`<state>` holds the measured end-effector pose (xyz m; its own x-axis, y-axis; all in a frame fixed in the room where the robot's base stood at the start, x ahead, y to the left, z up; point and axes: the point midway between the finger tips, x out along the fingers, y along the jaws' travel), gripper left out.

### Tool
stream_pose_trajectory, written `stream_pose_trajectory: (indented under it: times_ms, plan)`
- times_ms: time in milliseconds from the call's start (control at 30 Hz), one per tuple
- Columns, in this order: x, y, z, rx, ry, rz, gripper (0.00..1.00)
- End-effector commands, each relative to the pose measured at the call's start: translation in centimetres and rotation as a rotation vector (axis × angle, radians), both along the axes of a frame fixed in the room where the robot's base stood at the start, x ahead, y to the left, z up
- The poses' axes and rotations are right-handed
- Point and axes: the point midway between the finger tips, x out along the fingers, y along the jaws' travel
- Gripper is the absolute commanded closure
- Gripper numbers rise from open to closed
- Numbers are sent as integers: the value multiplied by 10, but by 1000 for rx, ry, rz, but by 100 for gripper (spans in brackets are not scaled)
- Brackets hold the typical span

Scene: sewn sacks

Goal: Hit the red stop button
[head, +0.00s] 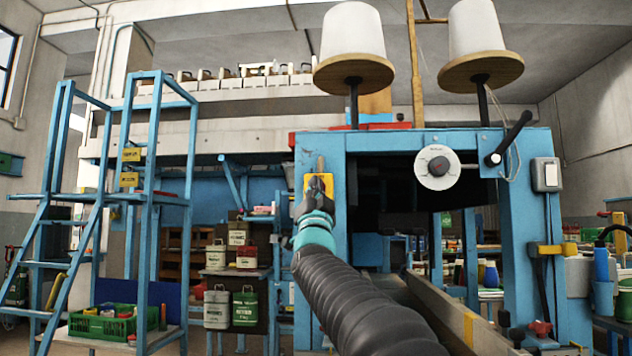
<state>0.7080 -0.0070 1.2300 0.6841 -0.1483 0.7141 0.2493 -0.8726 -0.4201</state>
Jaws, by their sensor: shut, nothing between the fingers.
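My gripper (320,178) is shut and empty, raised in front of the left post of the blue machine frame (333,160). Behind it is a yellow box (309,183) on that post, mostly covered by my gripper. I see no red button on the visible part of the box; anything at its middle is hidden. I cannot tell whether my fingertips touch the box.
A grey switch box (546,174) is on the right post. Blue steps (61,240) and a green crate (100,324) stand left.

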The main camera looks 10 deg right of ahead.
Motion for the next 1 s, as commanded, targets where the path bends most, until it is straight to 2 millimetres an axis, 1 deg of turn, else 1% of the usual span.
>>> stream_pose_trajectory:
  times_ms: [33,100,300,1000]
  plan:
    - [6,-2,1,0,1,-1,100]
    - [11,-3,1,0,1,0,100]
    - [18,-6,-1,0,1,0,100]
    - [19,-6,-1,0,1,1,100]
